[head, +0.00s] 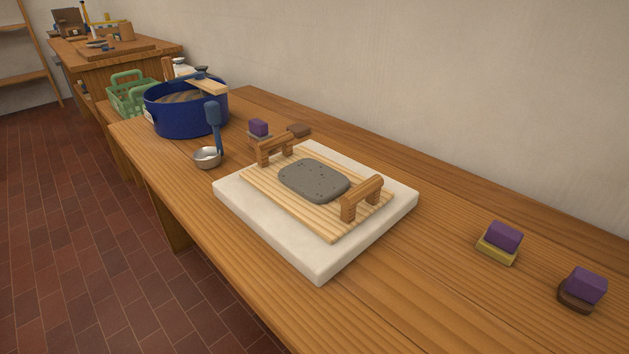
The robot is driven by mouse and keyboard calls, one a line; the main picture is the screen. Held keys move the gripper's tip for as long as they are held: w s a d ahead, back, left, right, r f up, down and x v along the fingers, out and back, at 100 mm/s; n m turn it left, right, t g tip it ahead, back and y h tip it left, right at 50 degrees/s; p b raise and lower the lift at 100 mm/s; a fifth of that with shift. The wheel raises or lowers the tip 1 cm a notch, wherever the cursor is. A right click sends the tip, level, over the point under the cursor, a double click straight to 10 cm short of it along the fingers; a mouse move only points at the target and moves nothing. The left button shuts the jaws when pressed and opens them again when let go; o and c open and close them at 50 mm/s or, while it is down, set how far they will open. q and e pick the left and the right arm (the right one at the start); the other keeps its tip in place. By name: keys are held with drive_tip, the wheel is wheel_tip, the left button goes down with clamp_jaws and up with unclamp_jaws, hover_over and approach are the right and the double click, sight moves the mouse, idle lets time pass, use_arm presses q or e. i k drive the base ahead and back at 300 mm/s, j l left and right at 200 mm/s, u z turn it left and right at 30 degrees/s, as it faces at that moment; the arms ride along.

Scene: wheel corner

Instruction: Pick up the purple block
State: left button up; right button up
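Three purple blocks show in the head view. One purple block (504,236) rests on a yellow base (497,252) at the right of the wooden table. Another purple block (586,284) sits on a dark brown base (577,300) nearer the lower right corner. A smaller-looking purple block (259,128) stands behind the white slab, on a base that is partly hidden. Neither of my grippers is in view.
A white slab (320,264) bears a slatted wooden board with two handles (361,198) and a grey stone (314,180). A blue pot (187,117), a ladle (208,157) and a green basket (127,97) stand at left. The table (440,285) around the right blocks is clear.

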sight(581, 292)
drive_tip(key=z, duration=1.55)
